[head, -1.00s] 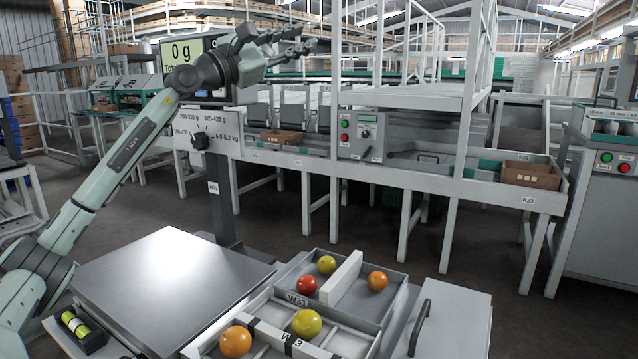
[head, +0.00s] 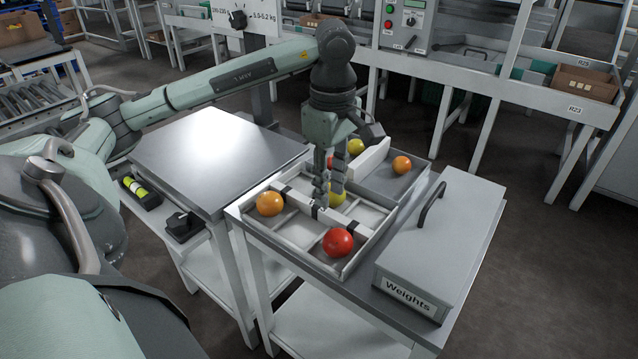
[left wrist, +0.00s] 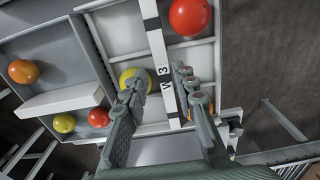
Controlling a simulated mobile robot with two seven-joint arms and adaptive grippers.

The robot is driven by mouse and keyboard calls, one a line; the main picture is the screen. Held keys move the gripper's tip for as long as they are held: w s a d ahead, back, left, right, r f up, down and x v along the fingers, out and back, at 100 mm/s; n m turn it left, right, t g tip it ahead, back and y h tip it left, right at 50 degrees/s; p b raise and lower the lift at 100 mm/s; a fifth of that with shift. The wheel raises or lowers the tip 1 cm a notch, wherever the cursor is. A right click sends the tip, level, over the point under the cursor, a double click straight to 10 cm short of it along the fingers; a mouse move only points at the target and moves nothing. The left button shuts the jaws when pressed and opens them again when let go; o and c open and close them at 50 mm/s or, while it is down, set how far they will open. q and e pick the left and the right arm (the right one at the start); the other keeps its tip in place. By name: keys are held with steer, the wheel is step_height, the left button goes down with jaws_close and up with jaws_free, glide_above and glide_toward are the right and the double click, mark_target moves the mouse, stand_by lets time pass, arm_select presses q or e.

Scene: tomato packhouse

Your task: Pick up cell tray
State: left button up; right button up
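The cell tray (head: 300,250) is a white tray split into cells, on a cart top. A light bar with black bands (head: 300,201) crosses its middle; the bar (left wrist: 155,42) shows a "W 3" label in the left wrist view. An orange tomato (head: 270,203), a red one (head: 338,242) and a yellow one (head: 338,198), partly hidden by my fingers, sit in cells. My left gripper (head: 322,206) points down over the tray's middle. In the left wrist view its open fingers (left wrist: 160,82) are on either side of the bar; contact cannot be told. My right gripper is out of view.
Behind the tray, a grey bin (head: 408,186) holds several tomatoes and a white divider (head: 362,165). A grey "Weights" box (head: 440,240) with a handle stands to the right. A bare metal platform (head: 205,150) is on the left. A conveyor bench stands behind.

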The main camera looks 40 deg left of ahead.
mark_target(329, 212)
arm_select(q)
steer(key=shift+s+f, duration=0.15)
steer(key=shift+f, duration=2.15)
steer(key=shift+f, duration=0.15)
steer(key=shift+c, duration=0.2)
jaws_close()
